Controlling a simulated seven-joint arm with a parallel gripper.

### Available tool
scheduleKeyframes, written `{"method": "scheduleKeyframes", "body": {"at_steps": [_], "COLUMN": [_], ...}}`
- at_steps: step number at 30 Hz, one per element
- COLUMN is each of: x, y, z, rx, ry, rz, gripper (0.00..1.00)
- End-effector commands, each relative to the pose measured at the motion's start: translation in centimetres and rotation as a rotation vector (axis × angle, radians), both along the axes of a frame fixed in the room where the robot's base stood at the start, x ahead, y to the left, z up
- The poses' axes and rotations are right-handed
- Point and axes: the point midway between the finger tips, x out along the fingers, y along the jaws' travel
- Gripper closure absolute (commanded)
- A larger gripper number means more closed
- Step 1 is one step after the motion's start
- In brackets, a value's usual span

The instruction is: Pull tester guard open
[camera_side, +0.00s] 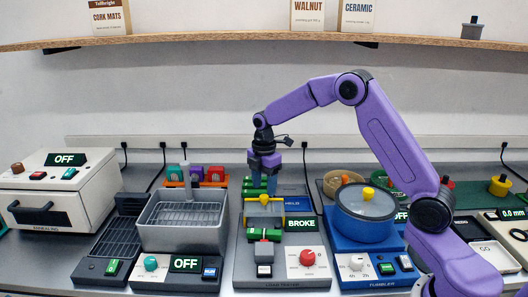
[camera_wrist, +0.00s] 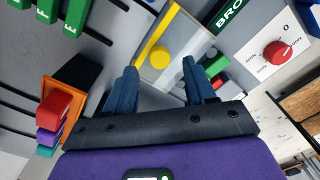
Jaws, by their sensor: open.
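The load tester (camera_side: 285,262) stands in the middle of the bench, with a display reading BROKE and a red dial (camera_side: 307,257). Its guard (camera_side: 264,213) is a clear panel with yellow edging and a yellow knob (camera_side: 264,199). In the wrist view the clear guard (camera_wrist: 185,48) and the yellow knob (camera_wrist: 158,57) lie just beyond my fingertips. My gripper (camera_wrist: 160,68) is open and empty, its blue fingers apart on either side of the knob in that view. In the side view my gripper (camera_side: 262,186) points down just above the knob. Whether they touch is unclear.
A green piece (camera_side: 264,235) lies in the tester in front of the guard. A grey basket unit (camera_side: 182,224) is close on the left and the blue tumbler (camera_side: 362,228) close on the right. Green blocks (camera_wrist: 73,14) and an orange rack (camera_wrist: 50,125) are nearby.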

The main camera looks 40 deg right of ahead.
Motion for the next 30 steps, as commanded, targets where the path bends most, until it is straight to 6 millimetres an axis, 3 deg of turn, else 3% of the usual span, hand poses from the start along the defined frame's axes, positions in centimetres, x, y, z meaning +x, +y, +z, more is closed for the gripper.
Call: {"method": "scheduleKeyframes", "body": {"at_steps": [12,18,24,30], "x": [0.1,0.1,0.0,0.0], "y": [0.0,0.0,0.0,0.0], "z": [9.0,12.3,13.8,14.0], "rx": [0.000,0.000,0.000,0.000], "ry": [-0.006,-0.004,-0.001,-0.001], "rz": [0.001,0.001,0.001,0.001], "gripper": [0.45,0.45,0.45,0.45]}}
